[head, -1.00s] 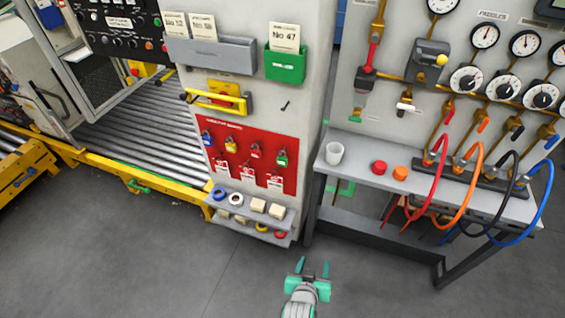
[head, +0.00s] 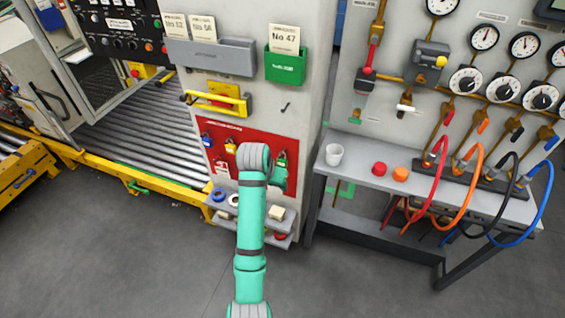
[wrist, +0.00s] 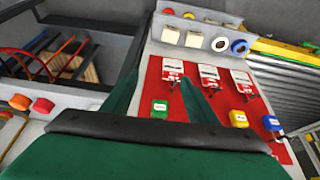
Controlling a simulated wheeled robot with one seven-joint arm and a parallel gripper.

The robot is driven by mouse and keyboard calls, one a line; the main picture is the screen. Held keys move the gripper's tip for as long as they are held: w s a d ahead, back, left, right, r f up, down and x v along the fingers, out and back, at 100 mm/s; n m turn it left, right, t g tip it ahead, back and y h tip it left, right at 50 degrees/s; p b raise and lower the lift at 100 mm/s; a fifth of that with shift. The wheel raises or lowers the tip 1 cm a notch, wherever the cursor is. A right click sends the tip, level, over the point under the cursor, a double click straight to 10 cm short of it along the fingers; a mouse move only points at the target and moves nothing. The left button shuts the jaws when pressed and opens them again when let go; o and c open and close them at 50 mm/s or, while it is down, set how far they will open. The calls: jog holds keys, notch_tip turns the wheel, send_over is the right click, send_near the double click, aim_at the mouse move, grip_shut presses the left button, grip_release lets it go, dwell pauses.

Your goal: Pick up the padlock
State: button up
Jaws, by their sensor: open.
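Padlocks hang on a red board (head: 222,130) on the grey cabinet. A blue padlock (head: 206,139) and a yellow padlock (head: 230,147) show at its left. In the wrist view, which looks inverted, I see a green padlock (wrist: 159,108), the yellow padlock (wrist: 238,118) and the blue padlock (wrist: 271,123). A red padlock seen earlier is hidden behind my arm or a finger. My gripper (wrist: 160,80) is open and empty in front of the board. The green padlock appears between its two fingers; contact cannot be told. In the head view my arm mostly covers the gripper.
White-and-red tags (wrist: 172,72) hang by the padlocks. A small shelf (head: 210,208) with tape rolls and blocks juts out below the board. A yellow handle (head: 215,100) sticks out above. A workbench (head: 440,185) with a cup and hoses stands right. Floor in front is clear.

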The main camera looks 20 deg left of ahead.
jog(key=a+r, duration=0.2)
send_near(282, 159)
jog(key=x, duration=0.5)
jog(key=shift+f, duration=0.15)
jog(key=shift+x, duration=2.55)
jog(key=c, duration=1.2)
